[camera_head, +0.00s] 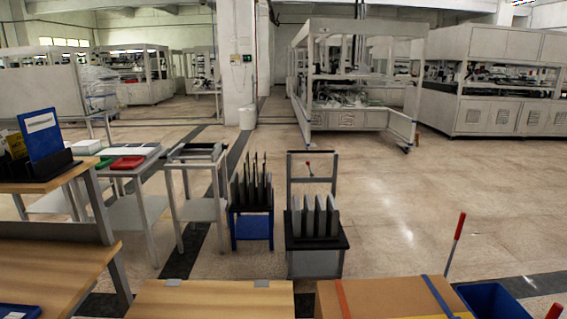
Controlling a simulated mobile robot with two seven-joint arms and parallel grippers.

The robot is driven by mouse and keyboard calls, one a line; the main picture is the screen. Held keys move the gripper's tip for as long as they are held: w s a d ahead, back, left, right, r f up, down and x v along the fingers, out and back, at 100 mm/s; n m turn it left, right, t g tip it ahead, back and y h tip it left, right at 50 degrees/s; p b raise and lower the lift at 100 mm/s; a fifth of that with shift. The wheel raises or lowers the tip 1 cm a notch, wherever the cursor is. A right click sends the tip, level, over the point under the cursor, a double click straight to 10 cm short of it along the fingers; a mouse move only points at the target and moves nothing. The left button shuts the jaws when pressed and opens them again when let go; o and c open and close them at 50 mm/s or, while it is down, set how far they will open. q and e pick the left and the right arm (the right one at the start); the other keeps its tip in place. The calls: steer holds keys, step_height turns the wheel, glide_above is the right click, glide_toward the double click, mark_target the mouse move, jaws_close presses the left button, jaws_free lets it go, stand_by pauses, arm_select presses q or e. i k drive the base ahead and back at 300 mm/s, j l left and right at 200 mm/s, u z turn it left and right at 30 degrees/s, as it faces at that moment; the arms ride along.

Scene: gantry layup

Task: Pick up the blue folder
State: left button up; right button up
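A blue folder (43,143) with a white label strip stands upright, slightly tilted, at the left of the head view. Its lower edge is in a black holder (52,165) on a raised wooden shelf (50,184). A yellow item (16,145) stands beside it to the left, partly cut off by the picture edge. Neither my left nor my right gripper shows in this view.
Wooden tabletops (205,300) fill the near edge, with a cardboard box (385,298) and a blue bin (492,300) at right. A red tray (127,163) lies on a table behind the shelf. Slotted carts (315,242) stand mid-floor; open floor (410,210) lies right.

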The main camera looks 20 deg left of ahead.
mark_target(41, 130)
steer(key=u, duration=2.05)
steer(key=i+j+z, duration=0.1)
steer(key=i+j, duration=0.2)
steer(key=i+j+z, duration=0.1)
steer(key=i+j, duration=0.15)
steer(key=j, duration=0.25)
steer(key=i+j, duration=0.25)
steer(key=j, duration=0.2)
steer(key=i+j+z, duration=0.15)
steer(key=j, duration=0.3)
steer(key=i+j+z, duration=0.1)
steer(key=i+j, duration=0.2)
steer(key=j, duration=0.2)
steer(key=i+j+z, duration=0.1)
steer(key=j, duration=0.35)
steer(key=i+j, duration=0.3)
steer(key=j, duration=0.2)
steer(key=i+j+z, duration=0.15)
steer(key=j, duration=0.35)
